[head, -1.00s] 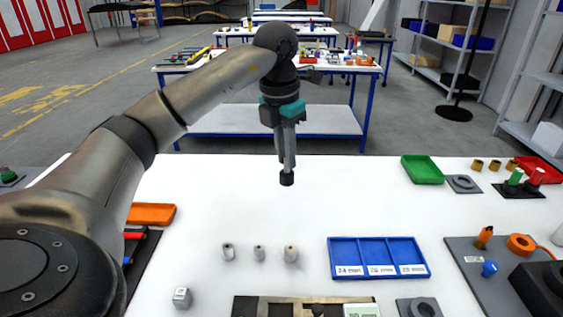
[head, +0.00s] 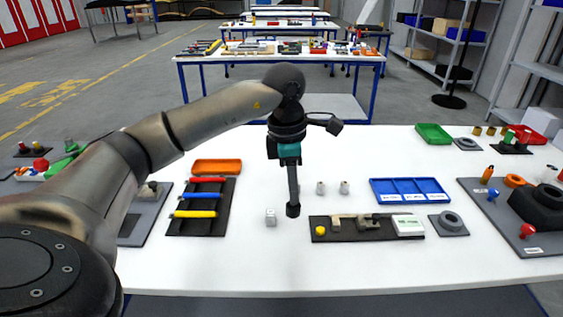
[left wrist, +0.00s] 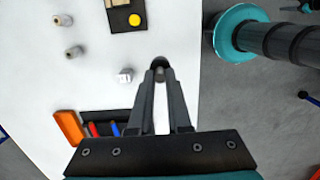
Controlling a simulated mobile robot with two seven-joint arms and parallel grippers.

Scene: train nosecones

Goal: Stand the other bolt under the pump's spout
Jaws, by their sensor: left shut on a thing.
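My left gripper (head: 292,203) points down over the near part of the white table, just right of a small pale cube (head: 270,217). It is shut on a dark, round-ended piece (head: 293,210), which I take for the bolt. Its dark end also shows at the fingertips (left wrist: 160,68) in the left wrist view (left wrist: 160,58); the rest is hidden between the fingers. A bulky black unit (head: 540,207) stands on the grey mat at the right; I cannot tell whether it is the pump, and I make out no spout. My right gripper is not in view.
A dark tray (head: 345,233) holds a yellow knob and fittings. A blue three-part bin (head: 410,190) and a ring block (head: 449,222) are to the right. Coloured tools (head: 200,197) lie left. The front strip is bare.

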